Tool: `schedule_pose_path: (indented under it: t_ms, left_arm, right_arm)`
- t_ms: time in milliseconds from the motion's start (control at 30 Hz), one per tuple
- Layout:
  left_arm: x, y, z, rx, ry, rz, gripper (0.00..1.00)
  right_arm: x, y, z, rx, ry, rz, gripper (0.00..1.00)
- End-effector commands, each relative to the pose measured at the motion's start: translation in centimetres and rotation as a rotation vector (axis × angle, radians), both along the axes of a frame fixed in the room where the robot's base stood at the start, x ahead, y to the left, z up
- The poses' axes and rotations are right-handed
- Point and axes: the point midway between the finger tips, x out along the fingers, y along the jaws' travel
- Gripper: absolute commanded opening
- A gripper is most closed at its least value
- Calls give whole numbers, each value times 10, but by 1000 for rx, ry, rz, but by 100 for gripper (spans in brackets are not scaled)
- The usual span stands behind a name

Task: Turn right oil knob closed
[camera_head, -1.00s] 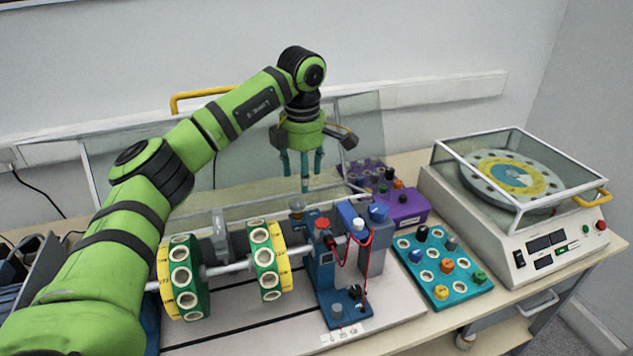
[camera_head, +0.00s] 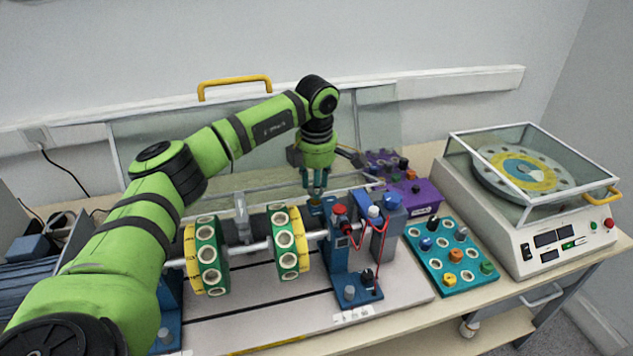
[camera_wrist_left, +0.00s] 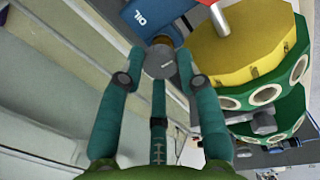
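My left gripper (camera_head: 315,190) points down at the back of the blue right-hand stand (camera_head: 340,262). In the left wrist view its teal fingers (camera_wrist_left: 160,66) surround a round grey-topped knob (camera_wrist_left: 161,63). The knob sits by a blue block marked OIL (camera_wrist_left: 147,14). The fingertips lie close to the knob's sides; whether they press on it cannot be told. In the head view the knob (camera_head: 314,204) is partly hidden under the fingertips. My right gripper is not in view.
A shaft with two green-and-yellow discs (camera_head: 289,245) lies left of the stand. A red knob (camera_head: 340,210) and red cables (camera_head: 385,237) are close by. A purple box (camera_head: 412,202), teal tray (camera_head: 448,280) and balancing machine (camera_head: 520,225) stand to the right.

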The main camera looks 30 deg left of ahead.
Motion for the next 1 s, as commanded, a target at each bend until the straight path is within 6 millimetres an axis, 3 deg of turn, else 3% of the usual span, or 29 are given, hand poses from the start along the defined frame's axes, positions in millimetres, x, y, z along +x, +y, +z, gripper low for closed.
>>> schedule_pose_path:
  t_ms: [200, 467, 1000]
  left_arm:
    - [1, -3, -1, -3, -4, -2, 2]
    - [2, -4, -1, -4, -3, 66, 2]
    - [4, -4, 0, -6, -5, 519, 2]
  right_arm:
    - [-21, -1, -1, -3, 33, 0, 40]
    - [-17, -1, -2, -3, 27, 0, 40]
    - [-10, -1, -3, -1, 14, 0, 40]
